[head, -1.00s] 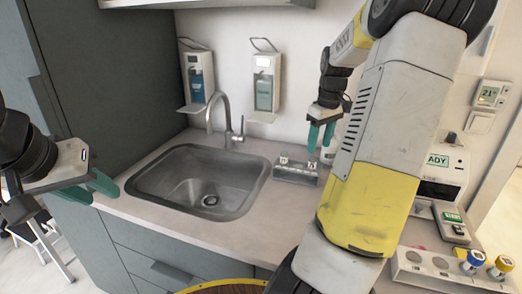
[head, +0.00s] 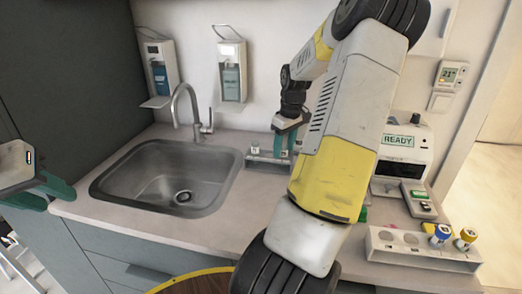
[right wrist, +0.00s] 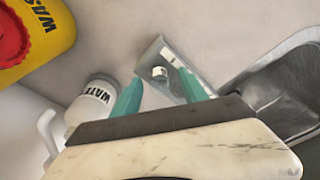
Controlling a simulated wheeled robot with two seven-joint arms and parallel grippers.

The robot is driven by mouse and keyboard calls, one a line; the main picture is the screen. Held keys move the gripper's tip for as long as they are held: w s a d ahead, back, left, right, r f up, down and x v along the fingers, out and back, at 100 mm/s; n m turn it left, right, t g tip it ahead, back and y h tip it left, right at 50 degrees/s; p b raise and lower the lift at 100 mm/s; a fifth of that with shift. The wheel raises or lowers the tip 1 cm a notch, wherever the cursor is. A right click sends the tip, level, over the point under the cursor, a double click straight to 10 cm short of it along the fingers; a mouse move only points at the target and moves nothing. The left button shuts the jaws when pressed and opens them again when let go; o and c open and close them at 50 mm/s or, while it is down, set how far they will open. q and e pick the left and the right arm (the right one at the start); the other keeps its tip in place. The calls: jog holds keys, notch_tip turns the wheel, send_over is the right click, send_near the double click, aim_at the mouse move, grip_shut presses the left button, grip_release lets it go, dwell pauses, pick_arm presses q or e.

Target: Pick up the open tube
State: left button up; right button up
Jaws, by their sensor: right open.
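A small grey rack (head: 262,161) stands on the counter by the wall, right of the sink. A short tube with a pale top (head: 255,148) stands in it. In the right wrist view, one pale round tube top (right wrist: 160,73) shows on the rack (right wrist: 150,52); I cannot tell surely whether it is open. My right gripper (head: 285,148) is above the rack's right part, open and empty, pointing down. In the right wrist view its teal fingers (right wrist: 160,80) are either side of the tube top, not visibly touching it. My left gripper (head: 45,192) is open and empty at the left edge.
A steel sink (head: 130,180) lies left of the rack. A bottle labelled WATE (right wrist: 97,95) and a yellow waste container (right wrist: 45,35) are near my right gripper. A white rack (head: 400,250) with blue- and yellow-capped tubes and a READY device (head: 405,155) stand at right.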

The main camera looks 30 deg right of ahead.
aim_at(283, 166)
grip_shut()
notch_tip(283, 166, up, 10)
dwell(0.6)
